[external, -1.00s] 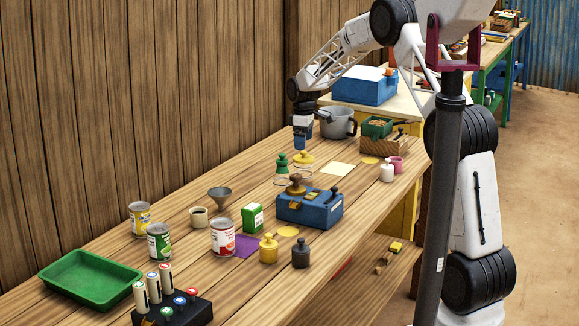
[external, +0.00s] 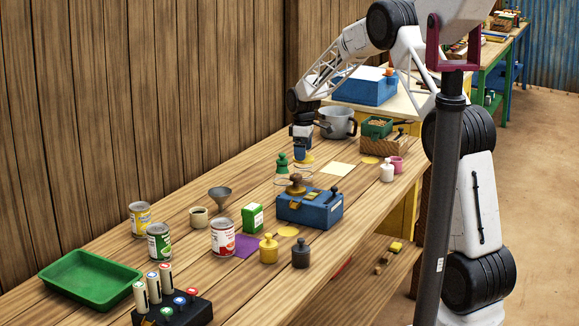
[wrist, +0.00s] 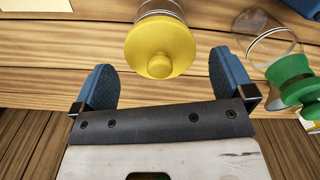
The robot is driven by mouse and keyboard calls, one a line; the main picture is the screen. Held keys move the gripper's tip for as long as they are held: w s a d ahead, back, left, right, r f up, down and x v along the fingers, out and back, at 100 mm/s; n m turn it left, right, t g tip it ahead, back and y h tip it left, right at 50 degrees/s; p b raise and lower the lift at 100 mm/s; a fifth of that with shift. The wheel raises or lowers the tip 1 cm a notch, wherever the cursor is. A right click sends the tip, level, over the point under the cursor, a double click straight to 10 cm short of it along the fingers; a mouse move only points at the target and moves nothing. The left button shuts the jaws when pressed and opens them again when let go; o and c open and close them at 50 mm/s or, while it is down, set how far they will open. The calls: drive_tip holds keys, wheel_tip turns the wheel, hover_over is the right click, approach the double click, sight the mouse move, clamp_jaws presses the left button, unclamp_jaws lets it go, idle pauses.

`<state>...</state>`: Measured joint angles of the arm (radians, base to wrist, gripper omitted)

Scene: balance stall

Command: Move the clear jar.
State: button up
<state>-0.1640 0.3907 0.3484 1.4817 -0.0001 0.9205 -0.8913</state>
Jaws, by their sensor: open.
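Two clear jars stand close together on the bench. One has a yellow lid (wrist: 160,50) with a knob; its clear body shows above the lid in the wrist view, and my gripper partly covers it in the external view. The other has a green lid (external: 282,163), and its clear body (wrist: 262,22) shows at the right of the wrist view. My gripper (external: 302,155) points down over the yellow-lidded jar. In the wrist view its blue fingers (wrist: 163,66) are open, one on each side of the yellow lid, with gaps. Neither finger appears to touch it.
A blue balance (external: 310,208) stands in front of the jars. A grey pot (external: 338,123) and a wooden crate (external: 384,146) are behind. A cream square (external: 337,168) lies bare to the right. Cans, weights and a green tray (external: 90,279) fill the near left.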

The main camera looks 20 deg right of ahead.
sight(302, 171)
drive_tip(key=shift+f, duration=2.05)
drive_tip(key=c, duration=0.9)
drive_tip(key=shift+s+a, duration=0.1)
drive_tip(key=shift+s+a, duration=0.55)
drive_tip(key=shift+s, duration=0.05)
